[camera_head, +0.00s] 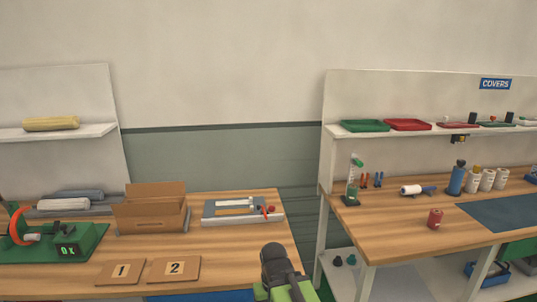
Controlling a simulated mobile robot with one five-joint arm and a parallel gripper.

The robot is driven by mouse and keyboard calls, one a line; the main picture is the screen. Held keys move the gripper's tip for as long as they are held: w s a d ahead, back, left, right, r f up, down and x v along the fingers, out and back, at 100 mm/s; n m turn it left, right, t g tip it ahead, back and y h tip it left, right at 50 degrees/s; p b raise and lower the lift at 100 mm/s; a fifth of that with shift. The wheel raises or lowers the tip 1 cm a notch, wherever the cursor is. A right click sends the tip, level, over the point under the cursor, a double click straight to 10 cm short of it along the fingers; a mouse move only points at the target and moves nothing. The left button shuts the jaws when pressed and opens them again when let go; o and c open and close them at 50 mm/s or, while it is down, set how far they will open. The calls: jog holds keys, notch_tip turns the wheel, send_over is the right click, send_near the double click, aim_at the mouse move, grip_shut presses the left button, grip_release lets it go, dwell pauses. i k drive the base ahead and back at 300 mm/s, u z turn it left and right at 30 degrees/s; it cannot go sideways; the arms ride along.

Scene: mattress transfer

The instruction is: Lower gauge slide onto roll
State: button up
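A green stand with a red curved part (18,226) and a small dark display (70,244) sits at the left end of the left bench. I cannot tell which of these carries the gauge slide. A whitish roll (63,204) lies on a grey tray behind the green stand; a grey-blue roll is behind it. Part of my dark and green arm shows at the bottom centre, before the left bench's right end. No gripper fingers are visible.
An open cardboard box (152,212) and a light fixture with a red knob (242,210) stand on the left bench. Cards 1 (121,271) and 2 (174,269) lie in front. A gap separates the benches.

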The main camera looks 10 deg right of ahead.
aim_at(355, 161)
jog(key=u, duration=2.3)
jog(key=k, duration=1.05)
jog(key=z, duration=1.3)
jog(key=i, duration=1.05)
